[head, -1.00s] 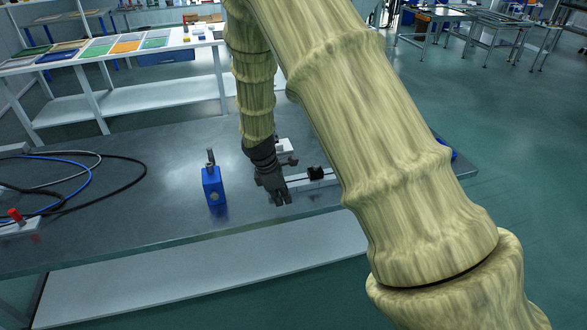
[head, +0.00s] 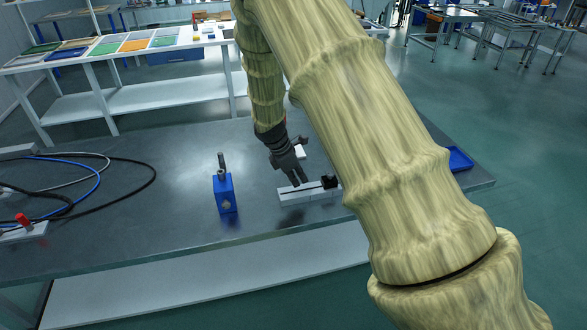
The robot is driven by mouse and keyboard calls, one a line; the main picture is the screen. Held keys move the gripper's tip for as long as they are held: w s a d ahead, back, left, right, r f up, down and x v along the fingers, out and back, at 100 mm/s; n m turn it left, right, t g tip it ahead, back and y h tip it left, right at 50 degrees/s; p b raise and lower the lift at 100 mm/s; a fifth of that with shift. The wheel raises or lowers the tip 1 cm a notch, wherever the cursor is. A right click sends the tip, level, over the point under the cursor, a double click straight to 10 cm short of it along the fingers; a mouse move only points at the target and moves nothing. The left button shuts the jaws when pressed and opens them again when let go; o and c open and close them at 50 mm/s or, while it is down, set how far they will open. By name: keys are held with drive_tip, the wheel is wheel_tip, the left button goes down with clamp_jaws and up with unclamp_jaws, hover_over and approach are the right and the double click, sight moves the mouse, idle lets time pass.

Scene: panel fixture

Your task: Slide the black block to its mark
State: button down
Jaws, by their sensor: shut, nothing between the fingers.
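The black block (head: 330,181) sits on a white rail (head: 291,195) with a dark slot along it. The block is toward the right of the part of the rail that shows. My arm hides the rail's right end. My gripper (head: 301,181) is shut and empty, just above the rail and to the left of the block. A small gap seems to lie between fingertips and block. I cannot make out the mark.
A blue box (head: 225,195) with an upright dark handle stands left of the rail. Cables (head: 98,180) and a red knob (head: 23,219) are at the table's left. A blue tray (head: 460,159) lies at the right. The tabletop between cables and blue box is clear.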

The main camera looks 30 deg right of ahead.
sight(319, 187)
drive_tip(key=shift+x, duration=1.15)
drive_tip(key=shift+s+d+r+p, duration=0.15)
drive_tip(key=shift+d+p, duration=0.2)
drive_tip(key=shift+d, duration=0.25)
drive_tip(key=shift+s+d+p, duration=0.1)
drive_tip(key=shift+d+p, duration=0.25)
drive_tip(key=shift+d, duration=0.25)
drive_tip(key=shift+s+d, duration=0.2)
drive_tip(key=shift+d, duration=0.5)
drive_tip(key=shift+s+d+p, duration=0.15)
drive_tip(key=shift+d+p, duration=0.3)
drive_tip(key=shift+d, duration=0.15)
drive_tip(key=shift+a, duration=0.1)
